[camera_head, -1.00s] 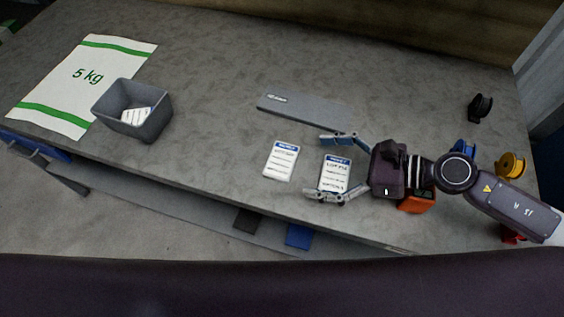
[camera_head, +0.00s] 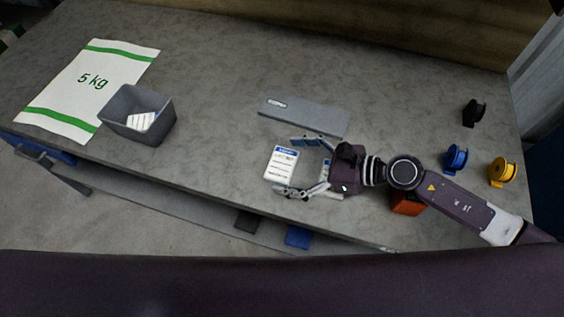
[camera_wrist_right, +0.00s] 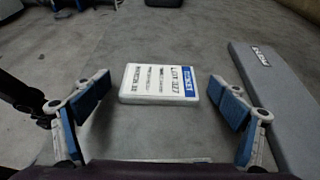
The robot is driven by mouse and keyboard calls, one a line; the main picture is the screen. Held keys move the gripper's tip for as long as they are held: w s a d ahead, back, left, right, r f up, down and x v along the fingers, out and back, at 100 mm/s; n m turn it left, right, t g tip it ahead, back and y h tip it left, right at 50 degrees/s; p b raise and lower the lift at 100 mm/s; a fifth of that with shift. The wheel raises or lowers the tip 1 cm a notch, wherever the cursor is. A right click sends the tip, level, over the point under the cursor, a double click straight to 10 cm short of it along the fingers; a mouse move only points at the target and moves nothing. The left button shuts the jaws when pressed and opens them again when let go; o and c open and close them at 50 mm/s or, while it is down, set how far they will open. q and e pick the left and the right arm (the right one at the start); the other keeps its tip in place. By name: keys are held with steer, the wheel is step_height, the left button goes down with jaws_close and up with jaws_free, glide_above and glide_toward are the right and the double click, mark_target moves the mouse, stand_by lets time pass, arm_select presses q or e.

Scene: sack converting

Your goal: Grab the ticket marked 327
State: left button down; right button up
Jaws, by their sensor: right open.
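A white ticket (camera_head: 281,165) with a blue header lies flat on the grey table in the head view. In the right wrist view the ticket (camera_wrist_right: 160,84) carries a line that appears to read 327. My right gripper (camera_head: 289,166) is open, its two fingers reaching along either side of this ticket. The right wrist view shows the ticket ahead between the spread fingers (camera_wrist_right: 160,92), with a gap on each side. My left gripper is out of view.
A grey bar (camera_head: 304,117) lies behind the ticket. A grey bin (camera_head: 119,124) with white labels inside stands at left by a 5 kg sack (camera_head: 85,80). Black (camera_head: 473,112), blue (camera_head: 455,158) and yellow (camera_head: 502,171) spools stand at right. An orange object (camera_head: 407,204) is under my right arm.

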steer(key=c, duration=1.2)
steer(key=shift+c, duration=0.3)
steer(key=shift+r, duration=0.15)
